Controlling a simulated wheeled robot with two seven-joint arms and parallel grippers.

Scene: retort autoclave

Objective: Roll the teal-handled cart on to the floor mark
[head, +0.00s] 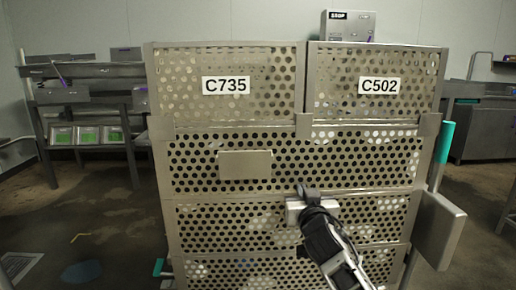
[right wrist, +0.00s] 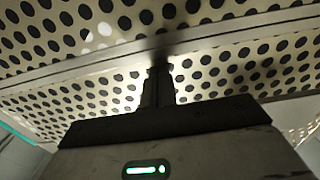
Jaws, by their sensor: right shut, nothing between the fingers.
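The teal-handled cart carries a tall stack of perforated metal baskets that fills the middle of the head view. Its teal handle (head: 444,142) stands upright at the right side, and another teal piece (head: 158,267) shows low at the left. The upper baskets (head: 225,62) bear the labels C735 and C502. My right gripper (head: 307,190) is shut and empty in front of the stack's lower middle. In the right wrist view its fingers (right wrist: 157,82) are together close to the perforated wall; contact is unclear. My left gripper is out of view. A small yellow angled mark (head: 80,237) lies on the floor at left.
A metal rack (head: 85,100) with green-screened units stands at the back left. A steel cabinet (head: 485,130) stands at the back right. A floor grate (head: 18,266) lies at the lower left. Floor is open left of the cart; the floor behind it is hidden.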

